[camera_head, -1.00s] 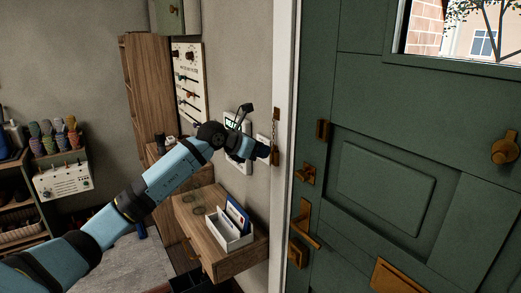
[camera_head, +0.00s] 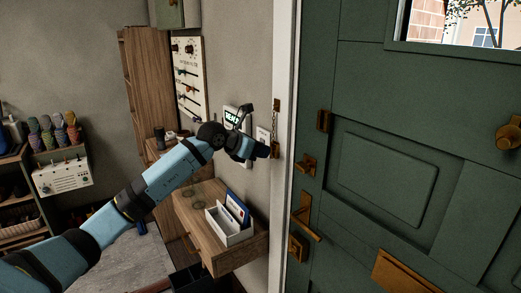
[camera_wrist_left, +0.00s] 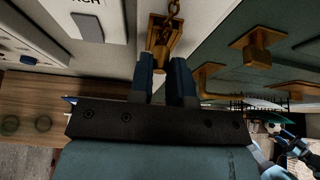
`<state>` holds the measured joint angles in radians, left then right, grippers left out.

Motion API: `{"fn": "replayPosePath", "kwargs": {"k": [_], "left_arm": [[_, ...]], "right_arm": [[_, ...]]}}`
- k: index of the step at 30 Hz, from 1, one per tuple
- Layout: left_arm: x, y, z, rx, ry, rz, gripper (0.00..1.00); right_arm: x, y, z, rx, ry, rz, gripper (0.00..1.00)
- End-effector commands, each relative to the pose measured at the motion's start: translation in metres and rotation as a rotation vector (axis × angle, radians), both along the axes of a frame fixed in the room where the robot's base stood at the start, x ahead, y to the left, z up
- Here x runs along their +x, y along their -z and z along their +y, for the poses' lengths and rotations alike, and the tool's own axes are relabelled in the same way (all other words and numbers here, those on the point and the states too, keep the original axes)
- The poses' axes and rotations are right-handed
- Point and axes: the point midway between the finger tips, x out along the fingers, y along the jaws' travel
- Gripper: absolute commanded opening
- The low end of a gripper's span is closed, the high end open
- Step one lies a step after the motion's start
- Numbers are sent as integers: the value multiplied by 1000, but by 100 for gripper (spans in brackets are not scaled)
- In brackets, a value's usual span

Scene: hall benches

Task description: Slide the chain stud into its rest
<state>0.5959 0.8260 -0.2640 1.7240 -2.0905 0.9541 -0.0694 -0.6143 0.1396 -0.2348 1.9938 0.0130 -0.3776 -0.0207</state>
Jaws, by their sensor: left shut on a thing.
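My left gripper (camera_head: 271,150) is at the white door frame, beside the small brass rest (camera_head: 276,150). In the left wrist view its two blue fingers (camera_wrist_left: 166,78) are shut close together at the brass rest (camera_wrist_left: 158,36), with the chain (camera_wrist_left: 173,8) running up from it. The chain (camera_head: 276,120) hangs from a brass mount (camera_head: 276,105) on the frame. The stud is between or just beyond the fingertips and mostly hidden, so I cannot tell how far it sits in the rest.
The green door (camera_head: 390,170) stands to the right, with a brass chain keeper (camera_head: 323,121) and a lever handle (camera_head: 306,214). A wooden wall shelf (camera_head: 195,232) with a white letter box (camera_head: 228,232) is below my arm. A white wall panel (camera_head: 231,118) is close behind the wrist.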

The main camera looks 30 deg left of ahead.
Motion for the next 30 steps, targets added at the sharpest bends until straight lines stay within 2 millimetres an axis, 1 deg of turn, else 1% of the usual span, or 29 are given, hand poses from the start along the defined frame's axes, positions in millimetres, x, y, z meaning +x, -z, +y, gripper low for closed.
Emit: {"fn": "replayPosePath", "kwargs": {"k": [9, 10, 13, 14, 24, 25, 26, 27, 30], "left_arm": [[0, 9, 0, 0, 0, 0, 0], [0, 9, 0, 0, 0, 0, 20], [0, 8, 0, 0, 0, 0, 43], [0, 8, 0, 0, 0, 0, 47], [0, 8, 0, 0, 0, 0, 47], [0, 8, 0, 0, 0, 0, 47], [0, 8, 0, 0, 0, 0, 47], [-4, 6, 3, 2, -1, -1, 47], [-20, -2, 10, 5, -2, -1, 47]], "right_arm": [[0, 6, 0, 0, 0, 0, 43], [0, 6, 0, 0, 0, 0, 43], [0, 6, 0, 0, 0, 0, 43], [0, 6, 0, 0, 0, 0, 43], [-1, 6, 0, 4, 3, 9, 43], [0, 5, 0, 8, 5, 15, 43], [2, -1, 2, 17, 10, 19, 43], [5, -5, 3, 24, 15, 20, 43], [4, 0, 3, 24, 15, 21, 43]]}}
